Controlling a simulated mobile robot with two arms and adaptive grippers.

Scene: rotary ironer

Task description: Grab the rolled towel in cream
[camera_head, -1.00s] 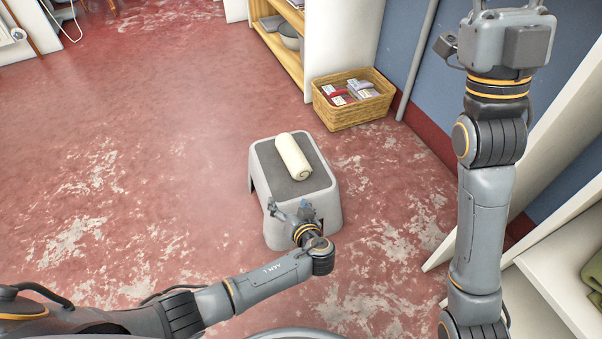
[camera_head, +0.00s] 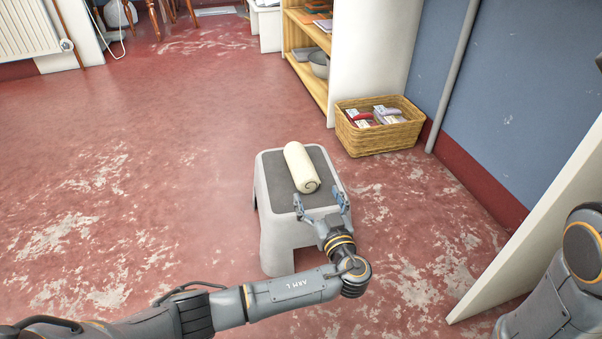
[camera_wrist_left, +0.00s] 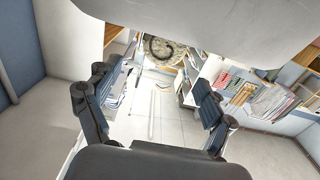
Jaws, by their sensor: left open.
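The rolled cream towel (camera_head: 301,168) lies on the dark top of a grey step stool (camera_head: 277,235). Its spiral end faces my left gripper (camera_head: 321,200). The left gripper is open and empty, with its fingers apart just short of that end, over the near edge of the stool.
A wicker basket (camera_head: 381,138) with small packets stands behind the stool to the right, by the blue wall. A wooden shelf (camera_head: 308,75) stands further back. A white panel (camera_head: 530,235) leans in at the right. The red floor left of the stool is clear.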

